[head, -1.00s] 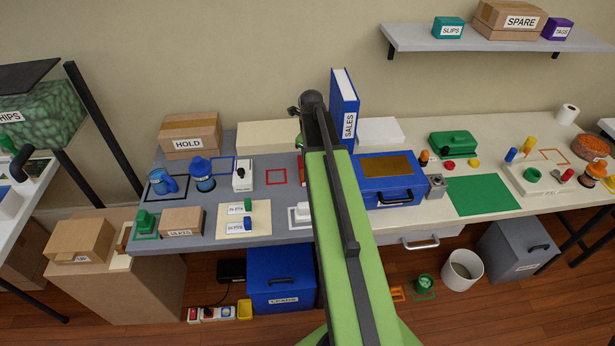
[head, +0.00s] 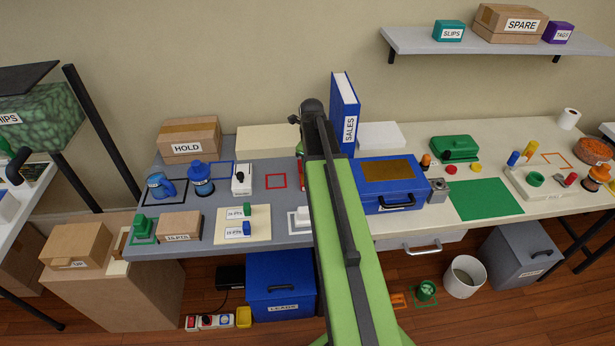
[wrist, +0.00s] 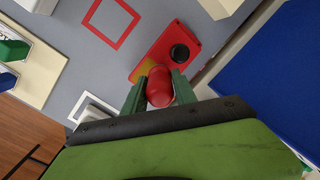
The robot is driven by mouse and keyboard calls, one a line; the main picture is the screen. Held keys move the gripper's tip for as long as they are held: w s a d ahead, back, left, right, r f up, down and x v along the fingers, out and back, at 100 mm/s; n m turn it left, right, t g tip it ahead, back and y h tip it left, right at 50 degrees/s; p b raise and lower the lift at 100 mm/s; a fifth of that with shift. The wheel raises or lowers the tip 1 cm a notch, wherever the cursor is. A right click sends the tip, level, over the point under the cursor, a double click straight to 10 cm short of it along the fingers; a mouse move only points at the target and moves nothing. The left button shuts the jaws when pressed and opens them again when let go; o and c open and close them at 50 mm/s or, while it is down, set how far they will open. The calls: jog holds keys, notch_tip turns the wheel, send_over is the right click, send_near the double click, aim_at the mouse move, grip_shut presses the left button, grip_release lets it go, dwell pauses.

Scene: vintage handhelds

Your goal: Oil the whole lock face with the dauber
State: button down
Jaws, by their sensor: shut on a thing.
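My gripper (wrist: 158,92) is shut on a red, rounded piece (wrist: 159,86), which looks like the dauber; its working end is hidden. Just beyond it in the wrist view lies a red block (wrist: 170,52) with a round black part and a yellow-brown patch (wrist: 146,68). The dauber overlaps the patch in view; I cannot tell whether they touch. In the head view my arm hides the gripper and most of the red block. No part is clearly marked as the lock face. A blue case (head: 405,203) has a brown-gold panel (head: 388,168) on its lid.
An empty red square outline (head: 276,181) lies on the grey mat, left of my arm. A white frame (wrist: 92,108) is close to my gripper's left. The blue SALES binder (head: 344,115) stands behind the blue case. A green mat (head: 485,199) is clear at right.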

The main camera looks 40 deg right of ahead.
jog(key=shift+f+b, duration=0.45)
jog(key=shift+f, duration=0.05)
dwell(1.2)
notch_tip(320, 180, up, 8)
jog(key=p, duration=0.8)
jog(key=shift+r, duration=0.1)
notch_tip(320, 180, down, 2)
jog(key=shift+d+b, duration=0.1)
jog(key=shift+b, duration=0.8)
jog(key=shift+a+r, duration=0.15)
jog(key=shift+a, duration=0.05)
notch_tip(320, 180, down, 6)
jog(key=b, duration=0.5)
jog(key=shift+r, duration=0.25)
